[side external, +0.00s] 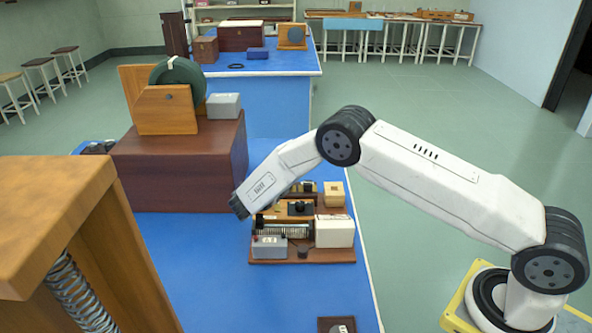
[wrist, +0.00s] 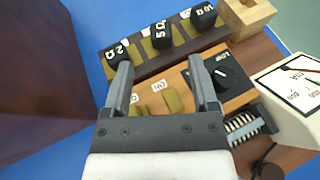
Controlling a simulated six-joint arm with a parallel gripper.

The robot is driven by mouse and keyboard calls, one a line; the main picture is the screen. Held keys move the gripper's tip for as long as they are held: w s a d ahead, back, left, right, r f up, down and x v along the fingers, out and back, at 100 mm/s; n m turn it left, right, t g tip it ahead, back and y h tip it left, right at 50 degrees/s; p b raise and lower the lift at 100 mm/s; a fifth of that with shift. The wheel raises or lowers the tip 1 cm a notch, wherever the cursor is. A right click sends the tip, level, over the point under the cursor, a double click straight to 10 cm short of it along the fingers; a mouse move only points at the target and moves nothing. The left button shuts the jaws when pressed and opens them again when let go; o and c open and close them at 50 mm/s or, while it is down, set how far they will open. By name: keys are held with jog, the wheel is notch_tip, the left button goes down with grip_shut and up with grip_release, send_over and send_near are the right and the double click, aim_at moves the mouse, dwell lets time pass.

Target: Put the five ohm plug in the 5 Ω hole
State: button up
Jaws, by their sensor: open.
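The five ohm plug (wrist: 160,36) is a black knob with a white 5 Ω label, in the wrist view. It stands in a dark rack (wrist: 148,68) between the 2 Ω plug (wrist: 118,52) and the 10 Ω plug (wrist: 203,16). My gripper (wrist: 158,62) is open and empty. Its fingers point toward the rack, with the five ohm plug ahead of the gap between them. Brass blocks (wrist: 172,101) with small white labels lie between the fingers on a wooden board. I cannot tell which hole is the 5 Ω one.
A black dial (wrist: 223,73) lies beside the right finger. A white meter (wrist: 292,84), a coil (wrist: 243,127) and a small wooden block (wrist: 246,17) are to the right. A large brown box (side external: 190,170) stands left of the apparatus.

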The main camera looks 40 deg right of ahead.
jog(key=shift+v, duration=1.7)
jog(key=shift+s+d+r+m, duration=0.25)
jog(key=shift+s+m, duration=0.05)
jog(key=shift+s, duration=0.15)
jog(key=s+r+m+y, duration=0.3)
jog(key=s+m+y, duration=0.1)
jog(key=s+m, duration=0.3)
jog(key=s+a+r+m+g+y, duration=0.1)
jog(key=s+r+m+y, duration=0.2)
jog(key=s+m, duration=0.4)
jog(key=s+r+m+g+y, duration=0.1)
jog(key=s+r+m+y, duration=0.2)
jog(key=s, duration=1.2)
jog(key=shift+s+a+r+m+y, duration=0.25)
jog(key=shift+m+y, duration=0.95)
jog(key=shift+m, duration=1.2)
jog(key=shift+w, duration=0.15)
